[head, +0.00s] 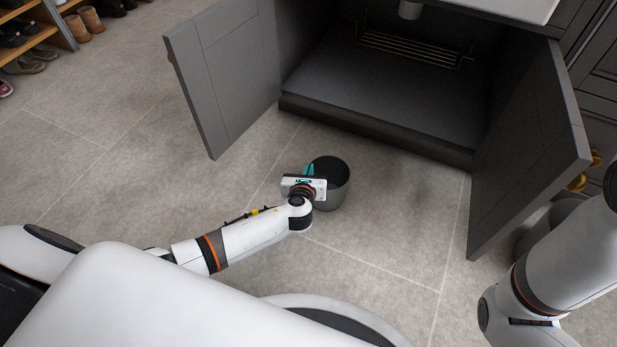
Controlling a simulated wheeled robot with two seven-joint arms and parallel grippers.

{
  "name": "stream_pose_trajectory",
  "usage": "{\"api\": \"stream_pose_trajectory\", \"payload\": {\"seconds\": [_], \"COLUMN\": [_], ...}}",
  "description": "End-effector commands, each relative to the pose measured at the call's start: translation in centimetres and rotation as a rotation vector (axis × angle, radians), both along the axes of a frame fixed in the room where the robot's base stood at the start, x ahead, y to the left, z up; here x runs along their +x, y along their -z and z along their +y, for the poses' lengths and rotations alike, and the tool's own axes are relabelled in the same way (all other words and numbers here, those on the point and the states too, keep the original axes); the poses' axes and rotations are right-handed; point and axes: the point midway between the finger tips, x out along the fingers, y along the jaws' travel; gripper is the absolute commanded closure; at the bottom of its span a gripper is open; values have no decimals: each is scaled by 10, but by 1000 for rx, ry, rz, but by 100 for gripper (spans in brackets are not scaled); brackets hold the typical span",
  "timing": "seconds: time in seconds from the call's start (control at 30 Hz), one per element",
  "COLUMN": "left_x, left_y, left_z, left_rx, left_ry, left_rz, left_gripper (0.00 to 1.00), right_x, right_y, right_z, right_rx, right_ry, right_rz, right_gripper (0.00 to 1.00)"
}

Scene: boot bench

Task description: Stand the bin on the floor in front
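The bin (334,193) is a round grey container with a dark open top. It is upright in front of the open cabinet and looks to be at floor level, though its base is partly hidden by my arm. My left gripper (307,172) is at the bin's left rim, with teal fingertips against or very close to it. The gripper body hides the fingers' spacing, so I cannot tell whether they are shut on the rim. My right arm shows at the right edge, but its gripper is out of view.
The cabinet (400,100) is open and has a wire rack (415,47) at its back. Its left door (228,70) and right door (535,150) swing outward on either side of the bin. A shoe rack (50,30) stands far left. The tiled floor (130,150) is clear at left.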

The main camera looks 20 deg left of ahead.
Motion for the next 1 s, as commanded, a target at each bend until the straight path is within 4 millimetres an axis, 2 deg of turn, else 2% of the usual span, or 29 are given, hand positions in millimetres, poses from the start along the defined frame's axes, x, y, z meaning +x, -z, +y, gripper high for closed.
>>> {"api": "stream_pose_trajectory", "payload": {"seconds": [0.03, 0.37, 0.53, 0.87, 1.0], "left_x": [1, 1, 0, 0, -16], "left_y": [8, 8, 9, 5, -4], "left_z": [0, 0, 0, 0, -4], "left_rx": [-2, -1, 0, 0, 0], "left_ry": [0, 0, 0, 0, 1], "left_rz": [-3, -1, 0, -1, 3], "left_gripper": [100, 100, 73, 73, 73], "right_x": [-1, -2, -2, -2, -2], "right_y": [8, 5, 5, 3, -12], "right_z": [0, 0, 0, 0, 0], "right_rx": [0, 0, -1, -1, 0], "right_ry": [0, -1, 0, 0, -1], "right_rz": [-4, -5, -5, -5, -5], "right_gripper": [48, 48, 48, 48, 48]}}
